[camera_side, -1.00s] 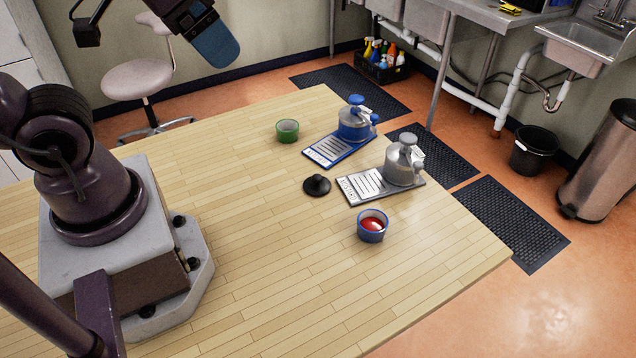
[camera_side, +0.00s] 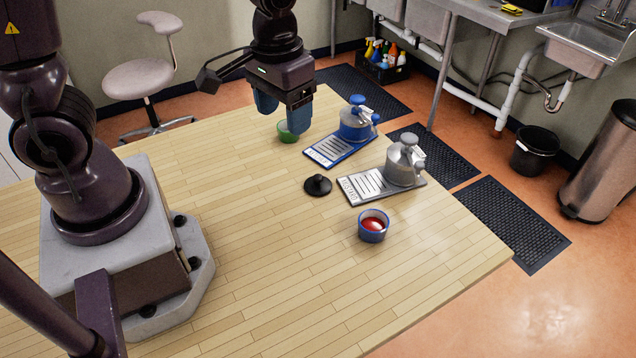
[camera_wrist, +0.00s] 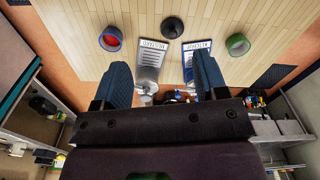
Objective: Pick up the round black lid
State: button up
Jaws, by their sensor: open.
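The round black lid (camera_side: 318,186) with a knob on top lies flat on the wooden table, left of the grey clipboard-like board. In the wrist view the lid (camera_wrist: 173,26) shows at the top centre, beyond the fingertips. My gripper (camera_side: 282,118) is above the far part of the table, up and to the left of the lid in the side view. Its two blue fingers (camera_wrist: 160,80) are apart with nothing between them. It does not touch the lid.
A blue board (camera_side: 325,152) bears a blue-topped metal jar (camera_side: 356,122). A grey board (camera_side: 362,186) bears a grey jar (camera_side: 404,163). A blue cup with red contents (camera_side: 372,228) stands nearer.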

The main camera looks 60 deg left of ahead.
jog(key=w+a+f+n, duration=0.2)
jog(key=w+f+n, duration=0.15)
jog(key=f, duration=0.45)
jog(key=n+y, duration=0.1)
jog(key=n, duration=0.2)
send_over(318, 176)
jog(key=d, duration=0.1)
jog(key=shift+m+t, duration=0.25)
jog(key=shift+t, duration=0.15)
jog(key=f, duration=0.7)
jog(key=shift+s+f, duration=0.3)
jog(key=shift+f, duration=0.05)
jog(key=shift+w+a+f, duration=0.1)
jog(key=shift+a+f, duration=0.05)
jog(key=shift+f, duration=0.75)
jog(key=shift+w+a+f, duration=0.1)
jog(key=shift+a+f, duration=0.05)
jog(key=shift+f, duration=0.7)
jog(key=shift+w+a+f, duration=0.1)
jog(key=shift+a+f, duration=0.05)
jog(key=shift+f, duration=0.75)
jog(key=shift+c, duration=0.4)
jog(key=c, duration=0.5)
